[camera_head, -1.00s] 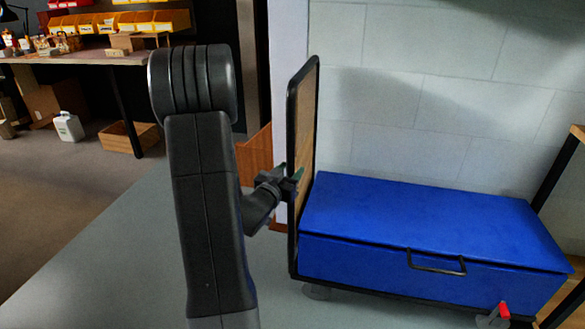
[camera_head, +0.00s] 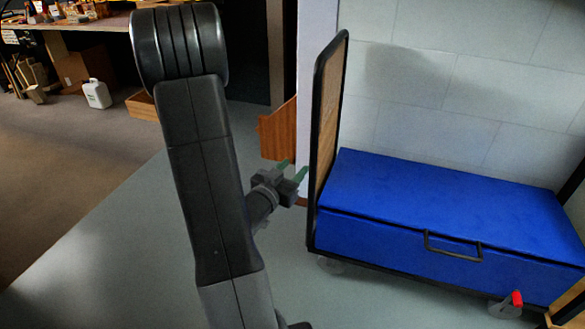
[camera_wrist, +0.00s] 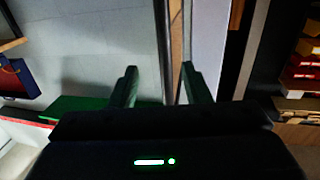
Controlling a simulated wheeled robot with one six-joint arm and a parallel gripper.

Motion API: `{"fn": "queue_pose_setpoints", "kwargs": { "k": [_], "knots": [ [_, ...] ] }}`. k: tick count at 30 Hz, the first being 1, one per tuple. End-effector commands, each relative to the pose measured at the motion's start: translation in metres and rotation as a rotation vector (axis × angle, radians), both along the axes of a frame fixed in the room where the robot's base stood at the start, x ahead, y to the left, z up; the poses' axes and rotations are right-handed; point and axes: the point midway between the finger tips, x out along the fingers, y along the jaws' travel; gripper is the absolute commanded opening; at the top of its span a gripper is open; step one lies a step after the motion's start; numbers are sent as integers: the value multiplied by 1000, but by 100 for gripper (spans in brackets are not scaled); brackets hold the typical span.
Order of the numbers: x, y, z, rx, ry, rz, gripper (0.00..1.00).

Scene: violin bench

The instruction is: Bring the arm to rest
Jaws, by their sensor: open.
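My gripper (camera_head: 292,172) is open and empty, with two green-tipped fingers. In the head view it is in the middle, left of the upright end panel of a cart. My dark arm stands in front of it on the left. In the wrist view, my gripper (camera_wrist: 158,85) has its two fingers apart, with the edge of a panel and a pale wall seen beyond the gap. Nothing is held between them.
A blue case (camera_head: 450,205) with a black handle lies on the cart, whose end panel (camera_head: 328,125) is close right of my gripper. A workbench (camera_head: 90,35), a white jug (camera_head: 97,94) and a wooden box (camera_head: 142,106) are at the back left. Grey floor (camera_head: 110,240) is clear at the left.

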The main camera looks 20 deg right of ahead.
Motion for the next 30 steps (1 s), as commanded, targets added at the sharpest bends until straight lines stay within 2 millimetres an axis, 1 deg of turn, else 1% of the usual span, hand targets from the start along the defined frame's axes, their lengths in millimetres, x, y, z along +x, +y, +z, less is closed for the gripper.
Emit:
{"fn": "queue_pose_setpoints", "kwargs": {
  "k": [5, 8, 11, 21, 27, 30],
  "knots": [
    [4, -4, 0, 0, 0, 0, 43],
    [11, -11, -1, 1, -1, -3, 43],
    [22, -23, -1, 1, -2, -3, 43],
    [70, -70, -1, 0, -3, 0, 43],
    [91, -90, 0, 0, -3, 2, 43],
    [97, -95, 0, -1, -2, 4, 43]
  ]
}}
